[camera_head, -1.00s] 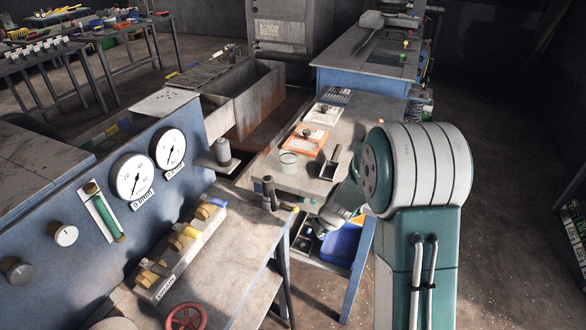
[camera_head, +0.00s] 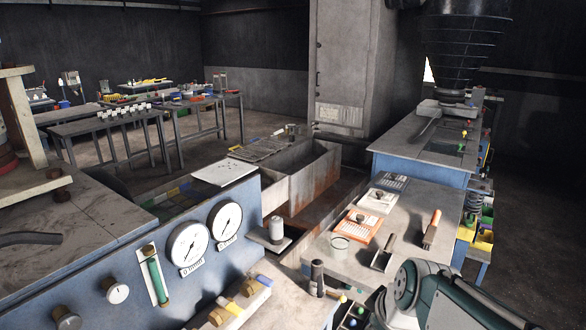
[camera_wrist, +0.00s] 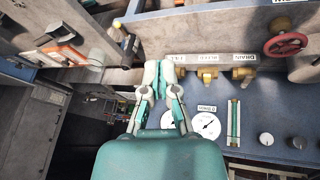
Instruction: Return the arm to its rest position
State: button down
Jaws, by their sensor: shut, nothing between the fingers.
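My arm (camera_head: 440,298), teal and white, is folded low at the bottom right of the head view. Its end is out of that view. In the wrist view my gripper (camera_wrist: 158,72) points away from the camera, with its two fingertips together and nothing between them. Beyond it is the blue gauge panel, seen upside down, with a round gauge (camera_wrist: 207,125) just right of the fingers and another partly hidden behind the gripper. I cannot tell the exact distance from the fingers to the panel.
The blue panel (camera_head: 130,282) with two gauges stands at left. A work table (camera_head: 352,262) at right holds a glass beaker (camera_head: 340,245), an orange clipboard (camera_head: 362,222), a scoop (camera_head: 384,253) and an orange-handled tool (camera_head: 432,230). A red handwheel (camera_wrist: 286,44) shows in the wrist view.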

jog(key=s+d+r+m+h, duration=0.1)
jog(key=s+r+m, duration=0.2)
jog(key=s+m, duration=0.5)
jog(key=s, duration=0.3)
jog(key=shift+s+r+t+h, duration=0.25)
jog(key=shift+r+t+h, duration=0.05)
jog(key=shift+r, duration=0.1)
